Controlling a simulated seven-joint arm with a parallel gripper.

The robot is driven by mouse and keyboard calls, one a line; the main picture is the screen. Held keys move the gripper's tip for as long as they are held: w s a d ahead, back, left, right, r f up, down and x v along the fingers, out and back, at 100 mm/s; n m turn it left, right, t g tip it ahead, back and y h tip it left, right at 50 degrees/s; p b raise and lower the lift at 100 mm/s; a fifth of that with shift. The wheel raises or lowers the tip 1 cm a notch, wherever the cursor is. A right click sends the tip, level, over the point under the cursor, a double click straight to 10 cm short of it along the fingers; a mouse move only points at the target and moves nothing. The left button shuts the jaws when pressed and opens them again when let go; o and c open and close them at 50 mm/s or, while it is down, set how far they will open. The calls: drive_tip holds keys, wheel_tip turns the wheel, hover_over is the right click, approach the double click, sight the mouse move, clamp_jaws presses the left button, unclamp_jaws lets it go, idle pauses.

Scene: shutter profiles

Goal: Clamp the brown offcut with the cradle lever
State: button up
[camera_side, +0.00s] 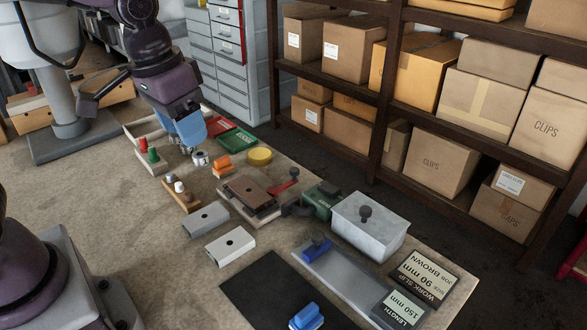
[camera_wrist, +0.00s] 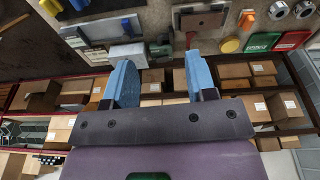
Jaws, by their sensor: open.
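The brown offcut (camera_side: 246,189), a flat bar with a dark hole, lies in the cradle (camera_side: 262,216) near the middle of the bench in the side view. It also shows at the top of the wrist view (camera_wrist: 203,20). The red cradle lever (camera_side: 284,186) with a dark knob is beside the offcut's far right side, pointing away from it, not across its top. The lever also shows in the wrist view (camera_wrist: 190,39). My gripper (camera_side: 192,142) has blue fingers and is open and empty, above the bench to the left of the cradle; its fingers also show in the wrist view (camera_wrist: 161,78).
Shelves of boxes stand beyond.

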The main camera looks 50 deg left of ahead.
drive_tip(key=w+a+f+n+y, duration=0.1)
drive_tip(key=w+f+n+y, duration=0.15)
drive_tip(key=w+f, duration=0.6)
drive_tip(key=w+a+f+n+y, duration=0.1)
drive_tip(key=w+a+f+n, duration=0.15)
drive_tip(key=w+f, duration=0.6)
drive_tip(key=n+t, duration=0.1)
drive_tip(key=n, duration=0.2)
approach(294, 170)
drive_tip(key=x, duration=0.9)
drive_tip(key=shift+w, duration=0.1)
clamp_jaws()
